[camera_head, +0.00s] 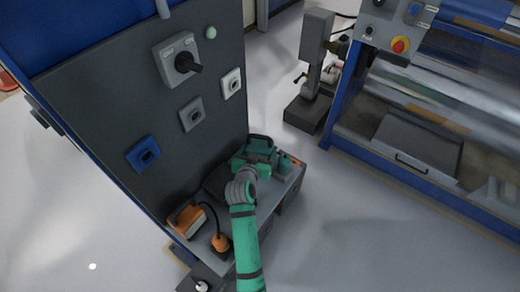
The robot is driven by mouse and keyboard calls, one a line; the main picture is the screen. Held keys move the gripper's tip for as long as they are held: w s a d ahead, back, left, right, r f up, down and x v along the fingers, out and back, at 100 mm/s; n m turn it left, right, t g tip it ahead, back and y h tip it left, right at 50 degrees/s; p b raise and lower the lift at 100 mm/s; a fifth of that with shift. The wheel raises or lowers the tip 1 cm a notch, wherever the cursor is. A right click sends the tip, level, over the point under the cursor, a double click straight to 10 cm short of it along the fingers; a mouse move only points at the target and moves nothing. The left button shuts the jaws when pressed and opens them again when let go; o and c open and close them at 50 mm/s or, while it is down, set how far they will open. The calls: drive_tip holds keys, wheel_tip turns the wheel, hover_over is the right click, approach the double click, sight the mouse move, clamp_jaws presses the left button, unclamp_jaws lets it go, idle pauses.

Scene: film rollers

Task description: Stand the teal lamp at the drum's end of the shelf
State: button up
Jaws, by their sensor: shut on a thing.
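The teal lamp (259,143), with a dark handle on top, is at the far right part of the shelf, close to the dark cabinet panel. My gripper (264,168) is at the lamp, at the end of my green arm, and is shut on it. The fingertips are small and mostly hidden by my wrist and the lamp. I cannot tell whether the lamp's base touches the shelf. The grey shelf (271,212) runs along the foot of the cabinet. The drum (440,85) is the shiny roller in the blue-framed machine at right.
An orange lamp (187,221) with a black cable and an orange piece (220,243) are at the shelf's near left end. A small teal item (285,160) is at its right edge. The cabinet panel (120,115) rises behind with switches and sockets. Open floor (350,220) lies right.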

drive_tip(key=o, duration=1.4)
drive_tip(key=shift+d+f, duration=0.1)
drive_tip(key=v, duration=1.2)
drive_tip(key=shift+w, duration=0.1)
